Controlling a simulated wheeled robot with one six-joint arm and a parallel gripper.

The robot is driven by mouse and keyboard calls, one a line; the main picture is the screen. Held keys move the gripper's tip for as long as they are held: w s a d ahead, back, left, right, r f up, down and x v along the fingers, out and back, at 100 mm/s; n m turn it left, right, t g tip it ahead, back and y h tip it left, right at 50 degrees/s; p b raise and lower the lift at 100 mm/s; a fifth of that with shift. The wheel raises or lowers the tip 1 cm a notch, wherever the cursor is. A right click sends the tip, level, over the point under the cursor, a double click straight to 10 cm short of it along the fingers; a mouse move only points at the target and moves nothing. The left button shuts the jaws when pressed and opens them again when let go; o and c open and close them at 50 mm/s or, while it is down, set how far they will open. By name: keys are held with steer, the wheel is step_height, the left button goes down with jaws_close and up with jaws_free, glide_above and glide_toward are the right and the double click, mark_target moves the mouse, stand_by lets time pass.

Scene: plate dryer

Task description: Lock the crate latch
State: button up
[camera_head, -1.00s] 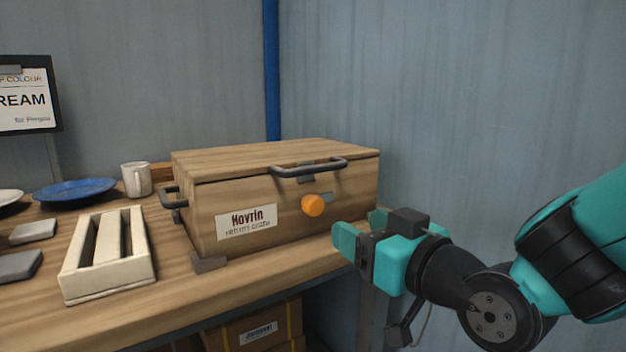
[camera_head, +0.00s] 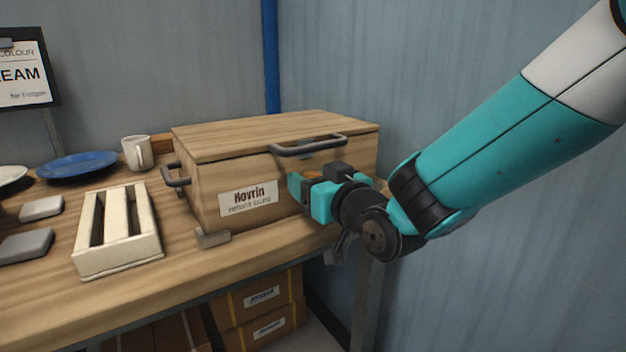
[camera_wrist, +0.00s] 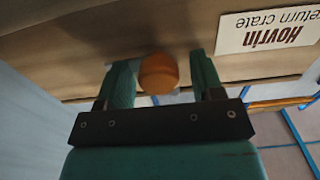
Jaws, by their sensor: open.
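The wooden crate (camera_head: 205,199) stands on the table with its lid down. A label reading "Hovrin" (camera_head: 249,197) is on its front. The orange latch knob (camera_wrist: 159,73) is on the crate's front; in the head view my gripper mostly hides it. My gripper (camera_head: 300,187) is at the crate's front, below the lid handle (camera_head: 308,146). In the wrist view my open gripper (camera_wrist: 160,82) has one finger on each side of the knob, with gaps visible. I cannot tell whether either finger touches it. The rest of the latch is hidden.
A cream slotted rack (camera_head: 119,258) stands left of the crate. Boxes (camera_head: 265,312) sit under the table. A wall is close behind and to the right.

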steer(key=shift+a, duration=0.1)
steer(key=c, duration=0.9)
steer(key=shift+n+b, duration=0.3)
steer(key=shift+b, duration=0.05)
steer(key=n+b, duration=0.2)
steer(key=shift+f+n, duration=0.2)
steer(key=shift+n, duration=0.1)
steer(key=n+b, duration=0.4)
steer(key=n, duration=0.1)
steer(key=shift+s, duration=0.1)
steer(key=n+b, duration=0.3)
steer(key=n, duration=0.2)
steer(key=shift+n, duration=0.4)
steer(key=shift+n+b, duration=0.95)
steer(key=shift+n, duration=0.95)
